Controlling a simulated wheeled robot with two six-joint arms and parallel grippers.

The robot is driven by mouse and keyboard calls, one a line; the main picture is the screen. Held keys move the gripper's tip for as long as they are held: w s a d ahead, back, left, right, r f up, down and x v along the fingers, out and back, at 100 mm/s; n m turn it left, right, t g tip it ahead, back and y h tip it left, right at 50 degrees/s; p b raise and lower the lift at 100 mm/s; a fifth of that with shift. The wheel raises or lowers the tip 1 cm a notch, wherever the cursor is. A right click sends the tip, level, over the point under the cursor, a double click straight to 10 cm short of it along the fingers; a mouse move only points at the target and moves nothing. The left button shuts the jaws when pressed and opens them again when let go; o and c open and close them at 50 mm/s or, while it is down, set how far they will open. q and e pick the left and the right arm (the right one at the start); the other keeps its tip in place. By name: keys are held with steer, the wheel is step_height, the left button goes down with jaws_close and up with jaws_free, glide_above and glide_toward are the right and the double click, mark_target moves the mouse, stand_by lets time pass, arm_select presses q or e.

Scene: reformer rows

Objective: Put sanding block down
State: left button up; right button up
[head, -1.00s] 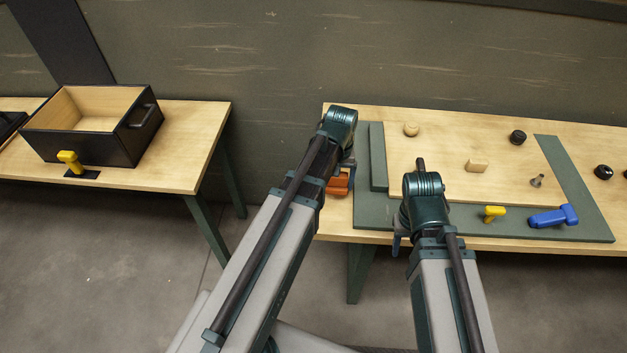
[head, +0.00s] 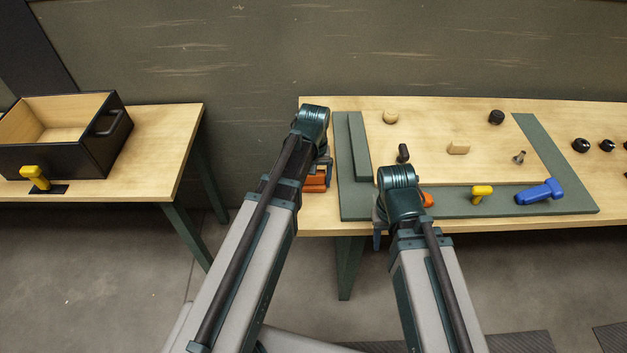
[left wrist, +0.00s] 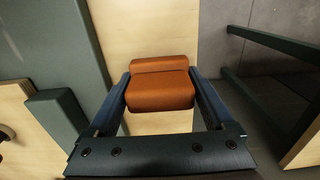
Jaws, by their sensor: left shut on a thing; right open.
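The orange sanding block (head: 315,182) is at the left end of the right-hand table, beside the green mat's left edge. My left gripper (head: 322,172) is shut on it. In the left wrist view the block (left wrist: 160,88) sits between the two fingers of the gripper (left wrist: 160,92), over bare wood. I cannot tell whether its underside touches the table. My right gripper (head: 378,232) is open near the table's front edge, its fingers mostly hidden by its own wrist.
The green mat (head: 355,205) carries a wooden board (head: 440,135), a yellow-handled tool (head: 482,192) and a blue tool (head: 540,192). An orange thing (head: 428,199) is partly hidden by my right wrist. A black open box (head: 62,160) stands on the left table, across a gap.

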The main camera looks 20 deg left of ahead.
arm_select(q)
steer(key=shift+f, duration=0.25)
steer(key=o, duration=0.9)
steer(key=shift+r, duration=0.1)
arm_select(e)
steer(key=shift+f, duration=0.15)
arm_select(q)
steer(key=shift+r, duration=0.1)
step_height(320, 180, up, 12)
steer(key=p, duration=1.2)
steer(key=shift+r, duration=0.1)
arm_select(e)
step_height(320, 180, up, 12)
steer(key=shift+r, duration=0.2)
